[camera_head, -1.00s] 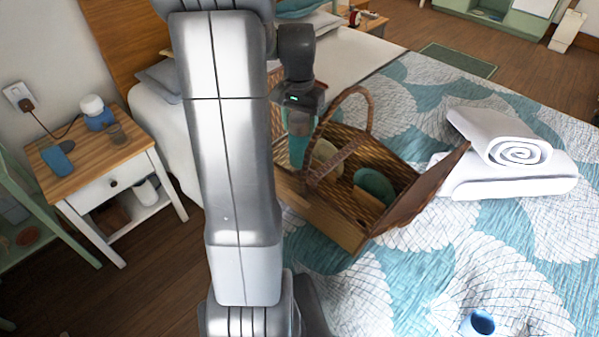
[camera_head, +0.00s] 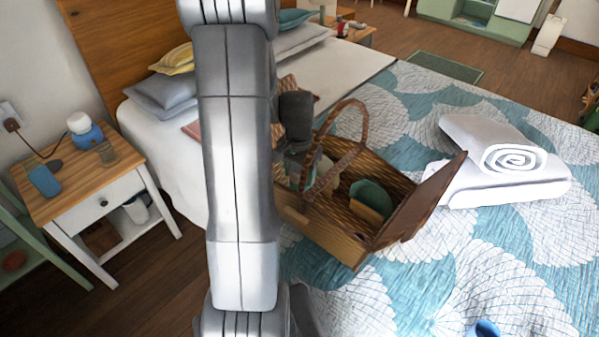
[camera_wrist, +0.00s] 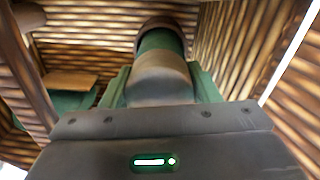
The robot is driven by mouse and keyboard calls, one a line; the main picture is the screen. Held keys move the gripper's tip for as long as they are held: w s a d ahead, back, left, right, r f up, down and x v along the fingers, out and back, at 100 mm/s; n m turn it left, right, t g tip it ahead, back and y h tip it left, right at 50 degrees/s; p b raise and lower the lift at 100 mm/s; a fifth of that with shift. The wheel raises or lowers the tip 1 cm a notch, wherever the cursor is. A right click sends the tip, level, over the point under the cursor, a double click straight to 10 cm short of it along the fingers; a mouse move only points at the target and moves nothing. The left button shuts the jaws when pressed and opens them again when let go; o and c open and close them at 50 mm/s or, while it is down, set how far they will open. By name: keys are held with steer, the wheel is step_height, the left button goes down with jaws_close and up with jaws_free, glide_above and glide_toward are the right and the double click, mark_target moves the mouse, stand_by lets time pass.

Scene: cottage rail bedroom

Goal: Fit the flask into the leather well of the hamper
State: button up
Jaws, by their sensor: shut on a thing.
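The wicker hamper (camera_head: 335,237) stands open on the bed, its arched handle raised and a lid flap tilted up at its right. My gripper (camera_wrist: 160,88) is shut on the flask (camera_wrist: 162,72), a green cylinder with a grey-brown near end. In the head view my gripper (camera_head: 298,165) is low at the hamper's left end, and the flask is mostly hidden there. In the wrist view the flask's far end meets a dark brown rounded rim, which looks like the leather well (camera_wrist: 160,22). I cannot tell how deep the flask sits in it.
A teal rounded item (camera_head: 371,197) lies in the hamper's other compartment. The hamper handle (camera_head: 364,118) arches close beside my gripper. Rolled white towels (camera_head: 500,160) lie to the right, and a blue cup (camera_head: 484,328) is at the bottom edge. The bedside table (camera_head: 90,185) is at left.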

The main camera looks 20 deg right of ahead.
mark_target(300, 167)
steer(key=o, duration=1.7)
steer(key=shift+f, duration=0.1)
step_height(300, 167, up, 12)
steer(key=shift+a+r+p, duration=0.1)
steer(key=shift+r+p, duration=0.1)
steer(key=shift+p, duration=0.1)
steer(key=shift+f, duration=0.1)
step_height(300, 167, down, 12)
steer(key=shift+f+b, duration=0.2)
steer(key=shift+b, duration=0.2)
steer(key=shift+r, duration=1.9)
